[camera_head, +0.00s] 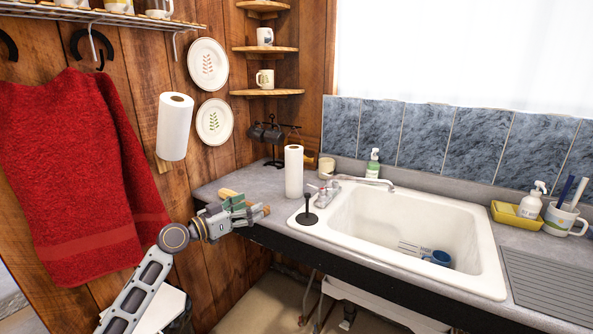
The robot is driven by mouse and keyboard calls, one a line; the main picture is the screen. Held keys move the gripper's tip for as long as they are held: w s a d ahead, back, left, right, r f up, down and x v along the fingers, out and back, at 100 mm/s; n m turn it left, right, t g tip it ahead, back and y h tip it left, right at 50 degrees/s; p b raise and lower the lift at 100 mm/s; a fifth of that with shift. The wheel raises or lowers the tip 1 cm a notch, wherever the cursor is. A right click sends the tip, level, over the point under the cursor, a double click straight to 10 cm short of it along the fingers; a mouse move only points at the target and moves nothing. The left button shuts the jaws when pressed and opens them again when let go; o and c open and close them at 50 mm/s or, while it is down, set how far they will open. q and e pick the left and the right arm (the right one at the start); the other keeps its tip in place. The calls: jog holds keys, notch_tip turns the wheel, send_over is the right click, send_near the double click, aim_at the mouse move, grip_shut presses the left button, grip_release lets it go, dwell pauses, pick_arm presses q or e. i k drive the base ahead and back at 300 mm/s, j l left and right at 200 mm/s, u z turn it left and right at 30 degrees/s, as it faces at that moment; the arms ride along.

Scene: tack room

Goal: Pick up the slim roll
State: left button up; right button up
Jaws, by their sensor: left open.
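A slim white paper roll (294,172) stands upright on the grey counter, just behind the left end of the sink. A second, wider white roll (174,128) hangs by the wood wall at the left. My left gripper (262,208) is open and empty at the left front edge of the counter. It is left of and nearer than the slim roll, apart from it. My right gripper is not in view.
A black plunger-like item (309,212) stands on the sink rim in front of the slim roll. The faucet (327,192) is right of the roll. A mug rack (275,142) stands behind. The white sink (360,222) holds a blue mug (437,258). A red towel (75,180) hangs left.

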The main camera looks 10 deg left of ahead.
aim_at(294, 153)
jog(key=i, duration=0.95)
